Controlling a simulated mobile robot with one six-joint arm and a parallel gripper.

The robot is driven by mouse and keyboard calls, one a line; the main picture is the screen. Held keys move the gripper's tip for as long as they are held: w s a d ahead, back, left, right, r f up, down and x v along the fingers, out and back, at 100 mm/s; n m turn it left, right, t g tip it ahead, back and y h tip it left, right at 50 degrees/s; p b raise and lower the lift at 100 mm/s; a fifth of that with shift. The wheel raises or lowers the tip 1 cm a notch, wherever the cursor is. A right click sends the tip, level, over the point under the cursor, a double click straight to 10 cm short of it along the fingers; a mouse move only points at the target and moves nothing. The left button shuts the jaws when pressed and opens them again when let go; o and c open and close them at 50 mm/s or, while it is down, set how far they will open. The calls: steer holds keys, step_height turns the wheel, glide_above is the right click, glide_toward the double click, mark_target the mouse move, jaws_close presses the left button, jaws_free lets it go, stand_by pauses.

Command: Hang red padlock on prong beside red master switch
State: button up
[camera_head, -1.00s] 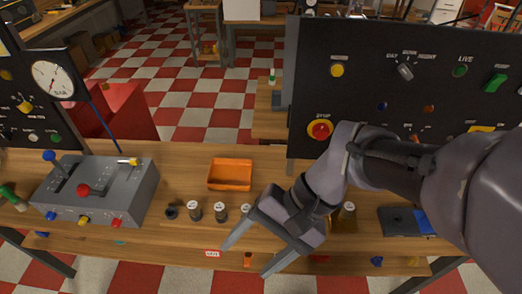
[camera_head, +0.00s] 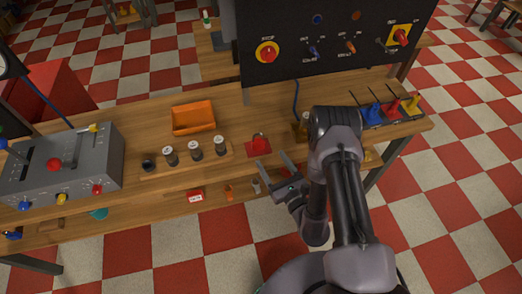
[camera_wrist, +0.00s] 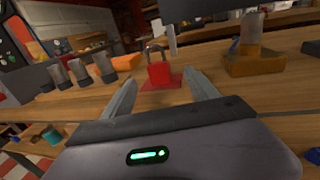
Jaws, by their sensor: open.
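The red padlock (camera_head: 260,141) stands on a red pad (camera_head: 253,150) on the wooden bench. In the wrist view the padlock (camera_wrist: 158,74) is upright, its grey shackle on top, straight ahead between my fingers and beyond their tips. My gripper (camera_head: 271,156) is open and empty, at the bench's front edge with its fingers pointing toward the padlock. A red rotary switch (camera_head: 402,36) on a yellow plate sits at the right of the black panel and looks like the master switch. A small pale detail shows beside it; I cannot clearly make out a prong.
An orange tray (camera_head: 194,118) and a row of several dark cylinders (camera_head: 195,150) lie left of the padlock. A grey lever box (camera_head: 65,165) stands farther left. Blue, red and yellow handled items (camera_head: 392,108) stand at the right. The black panel (camera_head: 340,60) rises behind.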

steer(key=x, duration=0.5)
steer(key=b+x, duration=0.1)
steer(key=x, duration=0.2)
steer(key=shift+w+a+r, duration=0.2)
steer(key=shift+a+r, duration=0.05)
steer(key=b+x, duration=0.1)
steer(key=x, duration=0.4)
steer(key=shift+s+a, duration=0.1)
jaws_close()
steer(key=shift+r, duration=0.1)
steer(key=shift+r, duration=0.2)
step_height(320, 180, up, 4)
steer(key=shift+f+p, duration=0.15)
steer(key=shift+p, duration=0.7)
steer(key=d+v, duration=0.1)
steer(key=v, duration=1.5)
steer(key=shift+r+p, duration=0.3)
steer(key=shift+r, duration=0.1)
